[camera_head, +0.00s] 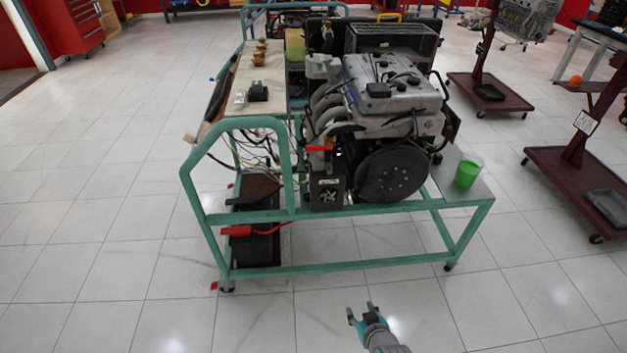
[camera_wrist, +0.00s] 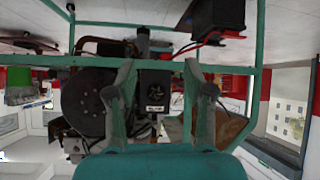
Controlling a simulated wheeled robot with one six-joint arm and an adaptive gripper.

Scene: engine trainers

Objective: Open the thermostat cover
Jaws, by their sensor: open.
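A small black box (camera_head: 327,192) with a pale fan-like mark and a small label sits low on the front of the engine, left of a large dark disc (camera_head: 392,176). It may be the thermostat cover; I cannot tell for certain. It looks closed. The wrist view, which is upside down, shows the box (camera_wrist: 154,92) between my fingers, some way beyond them. My gripper (camera_head: 361,311) is open and empty, above the floor in front of the stand and apart from it.
The engine stands in a green wheeled frame (camera_head: 330,214), whose lower bar (camera_head: 340,270) crosses in front. A black battery (camera_head: 254,245) with a red clamp is at lower left. Loose wires hang left of the engine. A green cup (camera_head: 467,174) stands at right. The near floor is clear.

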